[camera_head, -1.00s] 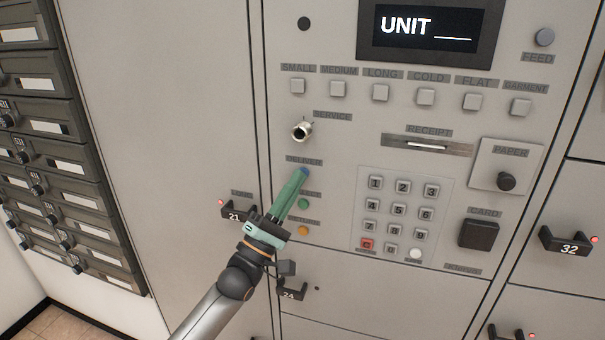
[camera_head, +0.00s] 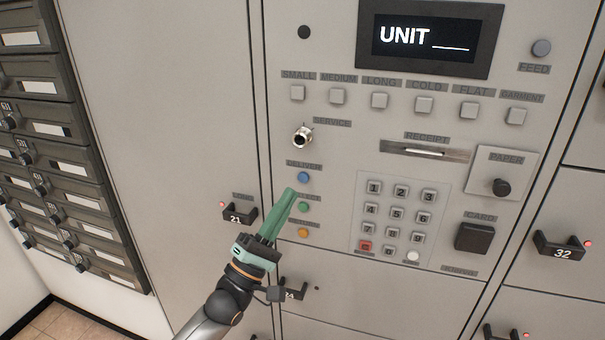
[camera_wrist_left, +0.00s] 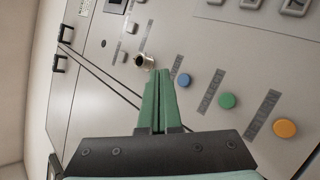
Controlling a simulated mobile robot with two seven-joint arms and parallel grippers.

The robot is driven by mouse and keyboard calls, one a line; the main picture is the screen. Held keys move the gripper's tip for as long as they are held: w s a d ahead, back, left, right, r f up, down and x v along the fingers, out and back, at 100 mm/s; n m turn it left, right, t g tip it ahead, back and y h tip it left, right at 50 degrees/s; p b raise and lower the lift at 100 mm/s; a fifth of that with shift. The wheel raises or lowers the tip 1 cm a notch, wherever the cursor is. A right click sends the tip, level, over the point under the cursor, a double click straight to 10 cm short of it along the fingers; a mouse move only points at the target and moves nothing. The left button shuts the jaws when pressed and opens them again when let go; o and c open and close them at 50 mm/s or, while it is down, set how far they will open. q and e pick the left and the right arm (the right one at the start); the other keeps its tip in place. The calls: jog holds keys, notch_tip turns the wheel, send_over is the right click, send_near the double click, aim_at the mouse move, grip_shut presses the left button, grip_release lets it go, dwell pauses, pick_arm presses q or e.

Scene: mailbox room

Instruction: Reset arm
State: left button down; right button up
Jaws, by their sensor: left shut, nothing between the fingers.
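My left gripper (camera_head: 289,193) has green fingers, shut with nothing between them. In the head view its tips are just left of and below the blue DELIVER button (camera_head: 303,177), which shows uncovered. The green button (camera_head: 303,207) and the orange button (camera_head: 303,232) are to the right of the fingers. In the left wrist view the shut fingers (camera_wrist_left: 159,75) point at the panel, left of the blue button (camera_wrist_left: 184,80), with the service lock (camera_wrist_left: 145,61) near the tips. My right gripper is not in view.
The panel's screen (camera_head: 431,39) reads "UNIT ___". A keypad (camera_head: 398,215) is right of the buttons. Handles 21 (camera_head: 239,214) and 32 (camera_head: 558,244) stick out from the lockers. Mailboxes (camera_head: 66,175) line the left side. A large plain panel (camera_head: 165,110) lies between.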

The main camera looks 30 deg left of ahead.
pick_arm(q)
jog(key=shift+s+d+y, duration=0.2)
jog(key=shift+s+y, duration=0.1)
jog(key=shift+s, duration=0.4)
